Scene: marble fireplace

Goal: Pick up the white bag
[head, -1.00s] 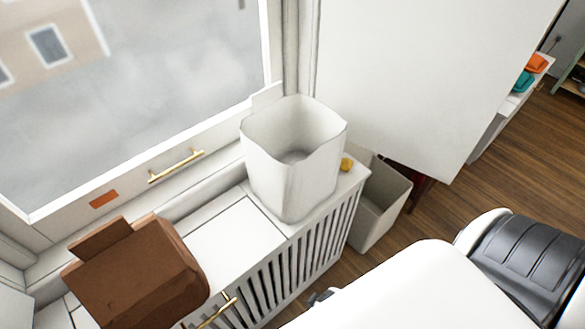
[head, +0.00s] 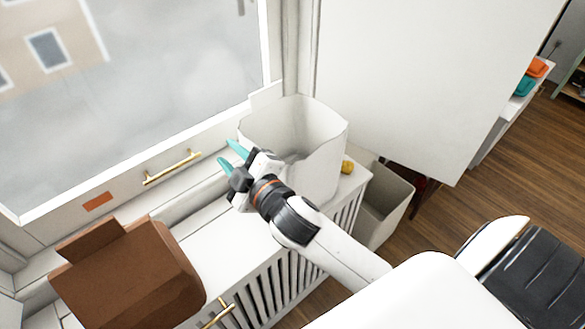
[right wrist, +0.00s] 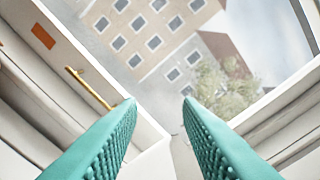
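The white bag (head: 318,130) stands upright and open-topped on the white slatted cabinet by the window. My right gripper (head: 231,156) is at the bag's left side, close to its rim, with its forearm crossing in front of the bag's lower left part. Its two teal fingers are apart. In the right wrist view the open fingers (right wrist: 158,103) have only window and frame visible between their tips, and nothing is held. I cannot tell whether the gripper touches the bag. My left gripper is not in view.
A brown bag (head: 130,280) sits at the cabinet's left end. A small yellow object (head: 347,167) lies right of the white bag. A pale bin (head: 385,205) stands on the floor beside the cabinet. The window and a white panel (head: 420,70) bound the back.

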